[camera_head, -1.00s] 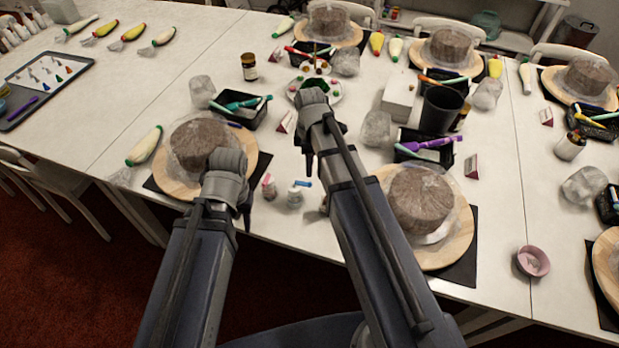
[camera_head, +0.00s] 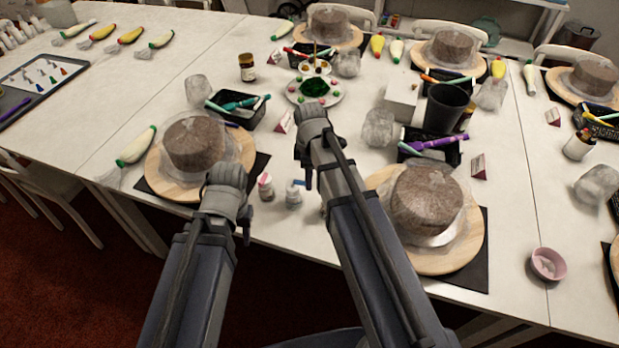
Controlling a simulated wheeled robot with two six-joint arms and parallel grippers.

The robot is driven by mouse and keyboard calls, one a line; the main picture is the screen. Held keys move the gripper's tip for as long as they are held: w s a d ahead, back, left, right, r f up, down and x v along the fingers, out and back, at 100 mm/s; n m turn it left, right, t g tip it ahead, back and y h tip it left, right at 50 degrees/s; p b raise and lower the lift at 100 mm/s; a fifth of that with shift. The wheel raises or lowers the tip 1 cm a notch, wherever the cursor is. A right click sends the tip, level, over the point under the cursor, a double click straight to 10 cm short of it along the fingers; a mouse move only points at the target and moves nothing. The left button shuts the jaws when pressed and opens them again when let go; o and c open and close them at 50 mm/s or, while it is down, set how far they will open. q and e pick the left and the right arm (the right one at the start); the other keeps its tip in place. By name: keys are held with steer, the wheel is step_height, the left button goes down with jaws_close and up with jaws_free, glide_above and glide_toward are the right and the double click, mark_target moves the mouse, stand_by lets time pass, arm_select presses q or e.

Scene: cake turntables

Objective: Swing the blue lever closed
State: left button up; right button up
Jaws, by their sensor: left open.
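A small white bottle with a blue piece on top (camera_head: 295,193) stands near the front edge of the table, between two cake boards. The blue piece sticks out sideways and is the only lever-like blue part I can make out. My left gripper (camera_head: 228,188) is left of the bottle, over the front edge of the left cake board, apart from the bottle. It is open, its fingers mostly hidden by the wrist. My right gripper (camera_head: 313,124) is beyond the bottle in the picture, over the table middle.
A small bottle with a reddish top (camera_head: 265,187) stands just left of the blue-topped one. Wrapped cakes stand on the left board (camera_head: 158,180) and right board (camera_head: 462,250). Black trays (camera_head: 241,121) with tools and a pink bowl (camera_head: 548,264) stand around.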

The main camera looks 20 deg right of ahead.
jaws_close()
steer(key=shift+s, duration=0.1)
stand_by(0.5)
steer(key=s+a+m, duration=0.1)
steer(key=a+m, duration=0.5)
steer(key=m, duration=1.3)
steer(key=shift+s+a, duration=0.15)
steer(key=shift+a, duration=0.1)
stand_by(0.4)
steer(key=shift+o, duration=0.4)
jaws_free()
